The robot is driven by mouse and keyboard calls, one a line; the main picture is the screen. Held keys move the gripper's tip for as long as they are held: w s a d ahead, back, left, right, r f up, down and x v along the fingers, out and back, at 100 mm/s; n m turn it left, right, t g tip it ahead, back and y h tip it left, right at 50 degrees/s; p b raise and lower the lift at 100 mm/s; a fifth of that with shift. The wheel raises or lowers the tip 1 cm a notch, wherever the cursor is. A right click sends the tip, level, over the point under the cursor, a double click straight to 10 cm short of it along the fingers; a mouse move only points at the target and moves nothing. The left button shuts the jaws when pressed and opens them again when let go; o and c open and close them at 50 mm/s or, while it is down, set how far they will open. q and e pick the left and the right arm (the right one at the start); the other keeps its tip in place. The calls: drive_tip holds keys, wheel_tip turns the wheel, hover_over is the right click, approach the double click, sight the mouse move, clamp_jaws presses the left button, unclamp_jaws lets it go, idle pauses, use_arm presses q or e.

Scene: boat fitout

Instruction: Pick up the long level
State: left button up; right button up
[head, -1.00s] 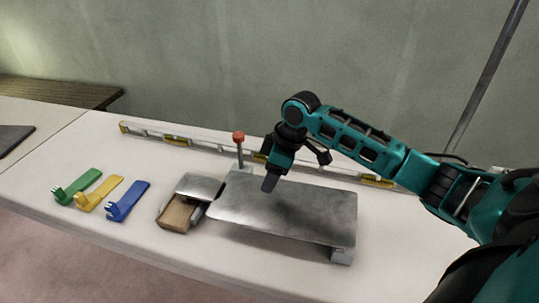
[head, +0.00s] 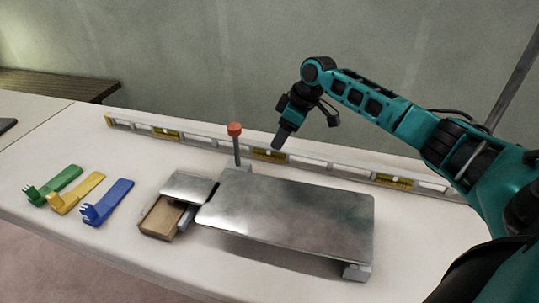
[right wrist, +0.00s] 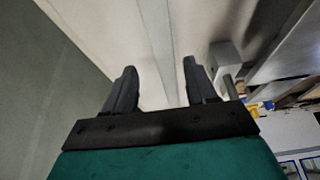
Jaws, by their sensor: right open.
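The long level (head: 268,156) is a thin grey bar with cut-out windows and yellow vial blocks. It lies along the back of the white workbench, behind the metal plate. My right gripper (head: 277,146) is in the air close to the level's middle block, fingers pointing down, with nothing held. In the right wrist view the two fingers of the right gripper (right wrist: 159,75) are spread apart, and a long pale strip, probably the level (right wrist: 156,35), runs between them. I cannot tell the height of the fingertips above it. My left gripper is not in view.
A metal plate on feet (head: 290,213) stands in front of the level. An upright rod with a red knob (head: 235,130) rises beside the level. The back wall is close behind.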

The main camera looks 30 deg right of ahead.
sight(269, 153)
drive_tip(key=x, duration=0.1)
drive_tip(key=b+x, duration=0.1)
drive_tip(key=x, duration=0.3)
drive_tip(key=shift+a+f, duration=0.1)
drive_tip(key=shift+a, duration=0.25)
drive_tip(key=shift+c, duration=0.6)
drive_tip(key=shift+s, duration=0.1)
drive_tip(key=c, duration=0.9)
clamp_jaws()
